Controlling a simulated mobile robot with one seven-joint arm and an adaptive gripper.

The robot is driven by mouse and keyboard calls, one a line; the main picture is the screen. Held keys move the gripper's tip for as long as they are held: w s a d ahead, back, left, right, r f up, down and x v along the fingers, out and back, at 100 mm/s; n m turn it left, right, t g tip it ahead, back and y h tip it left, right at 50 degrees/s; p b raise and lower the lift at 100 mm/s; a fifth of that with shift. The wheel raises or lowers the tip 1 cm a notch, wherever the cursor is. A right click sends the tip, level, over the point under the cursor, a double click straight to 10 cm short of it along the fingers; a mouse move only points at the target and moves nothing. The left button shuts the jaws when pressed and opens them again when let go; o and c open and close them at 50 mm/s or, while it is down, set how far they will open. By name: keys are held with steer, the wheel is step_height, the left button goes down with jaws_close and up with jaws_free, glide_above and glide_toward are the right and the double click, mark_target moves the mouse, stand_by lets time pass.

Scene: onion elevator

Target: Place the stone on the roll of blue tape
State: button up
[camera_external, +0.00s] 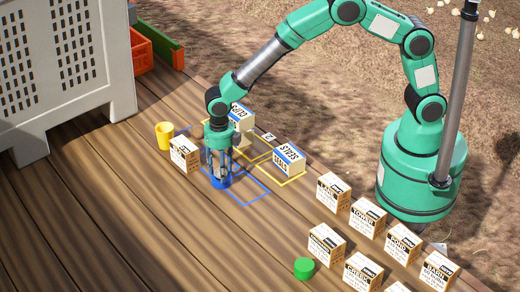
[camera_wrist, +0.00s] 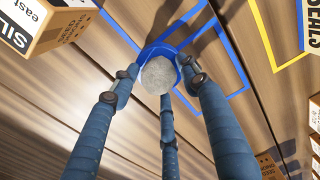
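The stone (camera_wrist: 158,75) is a pale grey, rounded lump in the wrist view, in the middle of my three fingers. The roll of blue tape (camera_wrist: 168,50) shows as a blue ring behind and around the stone. It also shows in the external view (camera_external: 221,183), on the wooden planks below my fingers. My gripper (camera_wrist: 161,82) points down over the roll, with its dark blue fingertips close around the stone. I cannot tell whether the fingers press on the stone or whether it rests on the roll.
A yellow cup (camera_external: 164,135) and a labelled box (camera_external: 184,154) stand left of my gripper. Boxes (camera_external: 289,159) stand to the right, with several more at the lower right near a green cylinder (camera_external: 304,268). A crate (camera_external: 65,70) stands at left. Front planks are clear.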

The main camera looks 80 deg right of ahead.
steer(key=shift+r, duration=0.15)
step_height(320, 180, up, 12)
steer(key=shift+r, duration=0.1)
stand_by(0.8)
stand_by(0.8)
